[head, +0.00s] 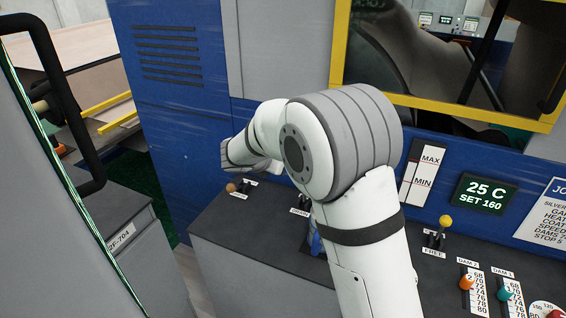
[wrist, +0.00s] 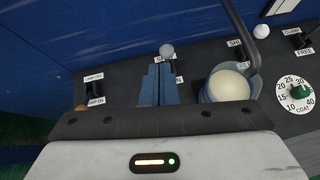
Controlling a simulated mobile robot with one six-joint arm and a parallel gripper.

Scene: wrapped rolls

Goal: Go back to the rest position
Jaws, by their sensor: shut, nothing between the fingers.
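In the wrist view my gripper (wrist: 158,70) shows as two blue fingers pressed together, with nothing between them. The fingers point at a lever with a grey ball knob (wrist: 167,51) on the dark console. The knob appears just beyond the fingertips; whether they touch I cannot tell. In the head view my white arm reaches forward over the console and bends left, and the fingers are not clearly visible behind it.
The dark console (head: 225,225) carries a lamp lever (wrist: 94,90), a yellow-knobbed lever (head: 445,222) and dam sliders (head: 467,282). A cup of cream-coloured liquid (wrist: 230,86) stands right of the fingers, beside a green dial (wrist: 299,92). A blue cabinet wall (head: 180,110) rises behind.

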